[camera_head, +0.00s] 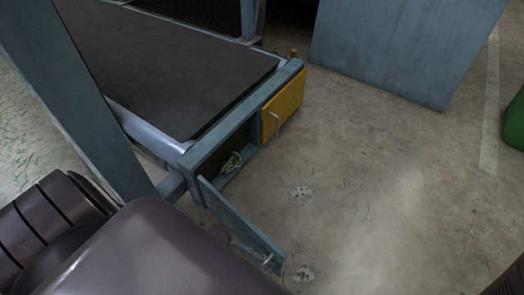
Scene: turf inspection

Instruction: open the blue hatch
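The blue hatch (238,222) stands swung out from the front of the blue frame, at the lower middle of the head view. Its hinge edge is by the frame's near corner, and a small pale handle (268,261) is near its free end. The compartment (215,160) behind it is uncovered, and a crumpled green thing (232,163) lies inside. My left arm's dark housing fills the lower left and ends close to the hatch's outer side. It hides most of my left gripper, so its fingers and any contact with the hatch are unclear. My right gripper is not seen.
A yellow hatch (283,104) beside the opening is shut. A dark belt bed (180,65) lies behind the frame. A blue-grey panel (405,45) stands at the back, and a green object (515,122) is at the right edge. The concrete floor (390,190) right of the hatch is mostly clear.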

